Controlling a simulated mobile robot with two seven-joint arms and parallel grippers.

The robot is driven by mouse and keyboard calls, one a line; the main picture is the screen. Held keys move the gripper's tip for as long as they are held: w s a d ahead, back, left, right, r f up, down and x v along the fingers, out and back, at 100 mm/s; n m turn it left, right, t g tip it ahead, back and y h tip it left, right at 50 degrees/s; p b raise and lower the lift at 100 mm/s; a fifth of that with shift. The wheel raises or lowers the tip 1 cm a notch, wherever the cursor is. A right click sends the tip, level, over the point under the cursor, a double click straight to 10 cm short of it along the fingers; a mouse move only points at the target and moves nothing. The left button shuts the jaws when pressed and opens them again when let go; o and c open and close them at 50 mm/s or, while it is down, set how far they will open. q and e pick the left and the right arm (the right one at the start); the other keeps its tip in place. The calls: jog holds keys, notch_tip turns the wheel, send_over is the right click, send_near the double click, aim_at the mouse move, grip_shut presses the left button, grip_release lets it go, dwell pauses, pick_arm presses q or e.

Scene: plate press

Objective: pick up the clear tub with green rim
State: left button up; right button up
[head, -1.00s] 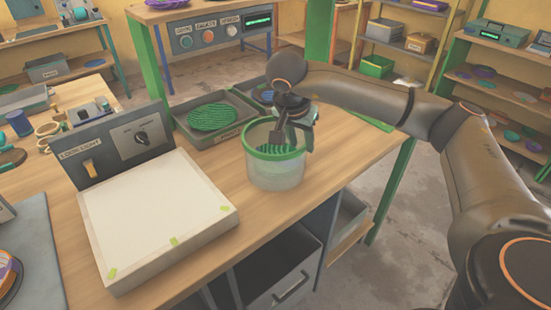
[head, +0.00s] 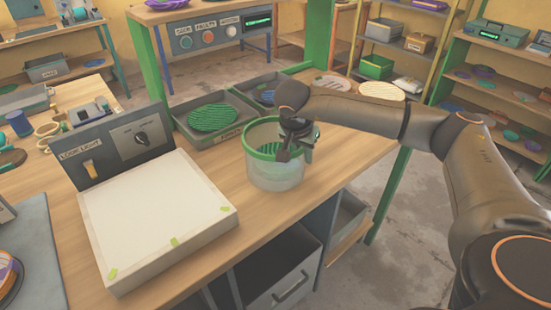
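The clear tub with green rim (head: 272,178) stands upright on the wooden bench, right of the light box. A green ribbed disc shows inside it, partly hidden. My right gripper (head: 294,155) points down at the tub's right rim. One dark finger shows at the inner side of the rim and gripper parts show over its right side. The gripper covers that part of the rim, so I cannot tell whether the fingers are closed on it. My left gripper is not in view.
Pale discs (head: 381,90) lie behind my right arm. The bench's front edge is close below the tub.

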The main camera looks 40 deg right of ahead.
grip_shut()
dwell(1.0)
